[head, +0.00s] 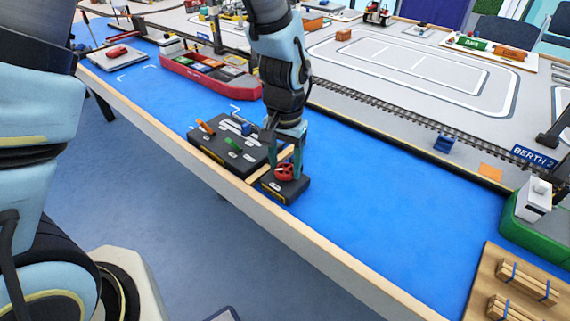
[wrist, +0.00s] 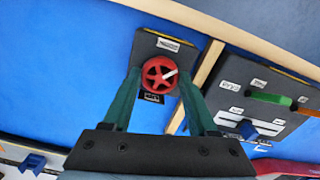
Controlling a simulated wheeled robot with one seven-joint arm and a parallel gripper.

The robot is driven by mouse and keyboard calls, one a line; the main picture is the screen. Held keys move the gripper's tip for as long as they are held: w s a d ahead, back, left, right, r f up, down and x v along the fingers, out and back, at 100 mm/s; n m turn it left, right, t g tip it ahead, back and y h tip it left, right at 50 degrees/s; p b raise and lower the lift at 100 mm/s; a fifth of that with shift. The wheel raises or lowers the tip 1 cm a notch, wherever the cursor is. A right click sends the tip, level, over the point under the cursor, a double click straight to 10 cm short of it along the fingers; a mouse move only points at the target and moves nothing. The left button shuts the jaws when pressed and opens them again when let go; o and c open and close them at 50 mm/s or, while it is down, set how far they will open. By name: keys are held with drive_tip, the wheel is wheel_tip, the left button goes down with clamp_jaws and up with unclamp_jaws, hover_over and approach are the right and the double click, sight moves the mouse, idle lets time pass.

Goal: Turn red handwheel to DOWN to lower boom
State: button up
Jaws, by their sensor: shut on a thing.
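The red handwheel (wrist: 160,75) sits on a small dark base (wrist: 148,50) with a label above it and another below it. A white pointer mark on the wheel points right and slightly up in the wrist view. My gripper (wrist: 160,82) has its two green fingers on either side of the wheel, shut on it. In the head view the wheel (head: 285,172) shows between the fingers of my gripper (head: 284,168), which reaches down from above. The label lettering is too small to read surely.
A dark lever panel (head: 220,145) with orange, green and blue levers stands beside the base, with a wooden strip (head: 262,163) between. The wooden table edge (head: 240,190) runs close in front. A red barge (head: 205,75) lies behind. Open blue surface (head: 380,200) lies to the right.

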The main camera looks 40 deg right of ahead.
sight(285, 169)
drive_tip(key=n, duration=0.4)
drive_tip(key=shift+n+p, duration=0.3)
drive_tip(key=shift+p, duration=0.05)
drive_tip(key=shift+n+p, duration=0.65)
drive_tip(key=shift+n, duration=1.35)
drive_tip(key=o, duration=1.4)
drive_tip(key=shift+r, duration=0.1)
wheel_tip(285, 169, up, 11)
drive_tip(key=shift+f+b, duration=0.2)
drive_tip(key=shift+b, duration=0.3)
